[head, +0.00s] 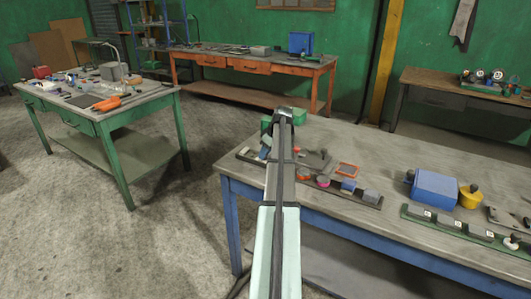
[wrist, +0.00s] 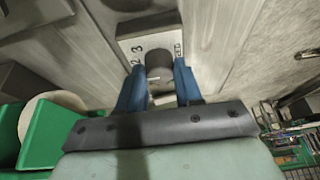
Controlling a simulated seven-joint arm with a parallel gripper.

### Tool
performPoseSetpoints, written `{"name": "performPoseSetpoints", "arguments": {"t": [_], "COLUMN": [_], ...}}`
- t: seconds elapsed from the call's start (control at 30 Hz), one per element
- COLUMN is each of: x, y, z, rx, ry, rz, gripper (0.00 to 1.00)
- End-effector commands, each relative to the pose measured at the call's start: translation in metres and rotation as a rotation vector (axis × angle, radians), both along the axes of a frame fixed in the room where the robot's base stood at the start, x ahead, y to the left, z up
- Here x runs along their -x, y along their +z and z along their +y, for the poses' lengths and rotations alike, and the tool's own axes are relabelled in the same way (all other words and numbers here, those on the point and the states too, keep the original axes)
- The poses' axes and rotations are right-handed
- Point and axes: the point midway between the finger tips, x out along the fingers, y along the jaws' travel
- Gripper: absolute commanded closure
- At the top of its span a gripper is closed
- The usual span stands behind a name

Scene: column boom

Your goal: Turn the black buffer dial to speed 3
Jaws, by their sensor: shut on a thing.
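The black buffer dial (wrist: 159,62) shows dark grey in the wrist view, on a pale plate (wrist: 128,43) printed with a 2 and a 3 at its left and a small unreadable label at its right. My gripper (wrist: 158,78) has its two blue fingers on either side of the dial, shut on it. I cannot make out where the dial's pointer stands. In the head view my arm runs up to the far left part of the blue-legged bench (head: 400,158) and hides the dial and the fingers.
Close left in the wrist view is a green body (wrist: 50,135) with a pale round disc (wrist: 45,115). On the bench, to the right of my arm, stand a dark tray (head: 345,194) of small parts, a blue box (head: 434,188) and a yellow cup (head: 469,199). The bench's middle has bare room.

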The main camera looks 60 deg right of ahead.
Motion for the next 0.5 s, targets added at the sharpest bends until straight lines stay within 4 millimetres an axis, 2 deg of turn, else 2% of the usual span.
{"name": "performPoseSetpoints", "arguments": {"t": [0.03,0.17,0.5], "x": [0.0,0.0,0.0], "y": [0.0,0.0001,0.0001], "z": [0.0001,0.0001,0.0015], "rx": [0.0,0.0,0.0], "ry": [0.0,0.0,-0.065], "rz": [0.0,0.0,-0.001], "gripper": [0.85,0.96,0.96]}}
